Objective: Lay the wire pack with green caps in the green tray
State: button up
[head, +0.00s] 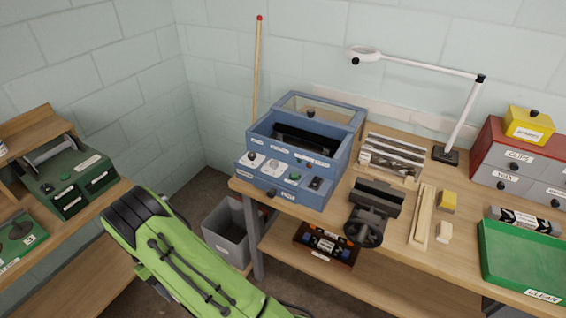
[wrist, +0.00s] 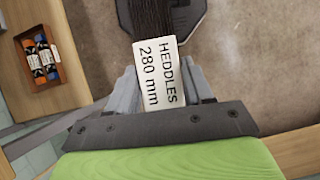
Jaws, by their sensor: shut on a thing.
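In the wrist view my gripper (wrist: 158,85) is shut on a bundle of dark wires (wrist: 158,18) with a white label reading "HEDDLES 280 mm". The bundle points away from my gripper over the floor. Its end caps do not show, so I cannot tell their colour. The green tray (head: 498,270), labelled "CLEAN", lies on the right of the bench in the head view. Its visible floor is empty. My gripper does not show in the head view.
A dark labelled roll (head: 525,220) lies behind the green tray. A blue machine (head: 290,150), a vice (head: 372,208) and a lamp (head: 445,155) stand on the bench. A small brown tray (head: 325,245) with blue and orange items sits on the lower shelf, near a grey bin (head: 225,235).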

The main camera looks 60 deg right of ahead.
aim_at(532, 266)
jog(key=k+l, duration=0.1)
jog(key=k, duration=0.45)
jog(key=k+l+z, duration=0.15)
jog(key=k, duration=0.45)
